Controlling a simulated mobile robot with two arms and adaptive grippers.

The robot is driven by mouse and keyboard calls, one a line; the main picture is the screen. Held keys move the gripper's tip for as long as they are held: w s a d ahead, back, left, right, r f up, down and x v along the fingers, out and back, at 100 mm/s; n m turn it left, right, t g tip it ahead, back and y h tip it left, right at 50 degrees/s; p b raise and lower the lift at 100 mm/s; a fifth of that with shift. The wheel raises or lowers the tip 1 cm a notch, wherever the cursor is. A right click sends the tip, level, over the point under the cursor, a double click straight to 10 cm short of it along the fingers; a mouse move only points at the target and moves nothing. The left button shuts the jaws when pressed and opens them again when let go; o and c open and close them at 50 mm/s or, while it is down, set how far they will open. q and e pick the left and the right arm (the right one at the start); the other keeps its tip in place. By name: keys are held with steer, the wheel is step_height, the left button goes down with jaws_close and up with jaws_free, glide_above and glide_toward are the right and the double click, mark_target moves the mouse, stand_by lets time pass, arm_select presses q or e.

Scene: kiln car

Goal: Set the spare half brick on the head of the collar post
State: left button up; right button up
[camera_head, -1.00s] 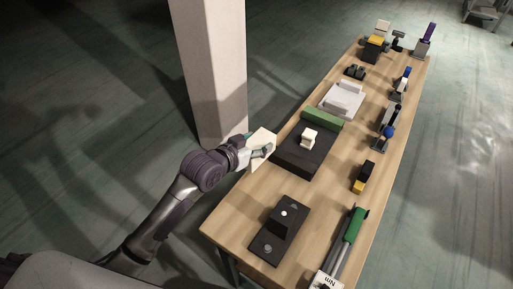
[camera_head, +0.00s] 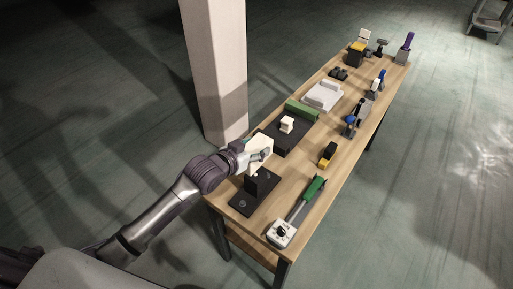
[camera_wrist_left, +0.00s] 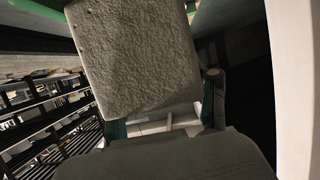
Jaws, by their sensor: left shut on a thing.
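The half brick (camera_head: 260,150) is a cream block held in my left gripper (camera_head: 252,151). It appears above the near left part of the table, just behind a dark upright block. In the left wrist view the half brick (camera_wrist_left: 132,55) is large, rough and greyish, and hides much of the gripper (camera_wrist_left: 165,125). A short cream post (camera_head: 286,124) stands on a black slab and looks like the collar post; its details are too small to tell. The held brick is apart from it, nearer the camera and to the left. My right gripper is out of view.
The black slab (camera_head: 274,142) has a green bar (camera_head: 301,110) at its far end. A green-handled tool (camera_head: 313,188), a yellow-and-black block (camera_head: 327,155) and a grey tray (camera_head: 323,94) share the table. A pale column (camera_head: 215,70) stands left.

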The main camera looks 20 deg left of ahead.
arm_select(q)
steer(key=shift+r, duration=0.1)
steer(key=shift+s+d+r, duration=0.1)
steer(key=shift+d+r, duration=0.05)
steer(key=shift+r, duration=0.05)
steer(key=shift+f+b, duration=0.3)
steer(key=shift+f, duration=0.6)
step_height(320, 180, down, 3)
steer(key=shift+r+b, duration=0.2)
steer(key=shift+b, duration=0.55)
steer(key=shift+f+b, duration=0.5)
steer(key=shift+f, duration=0.25)
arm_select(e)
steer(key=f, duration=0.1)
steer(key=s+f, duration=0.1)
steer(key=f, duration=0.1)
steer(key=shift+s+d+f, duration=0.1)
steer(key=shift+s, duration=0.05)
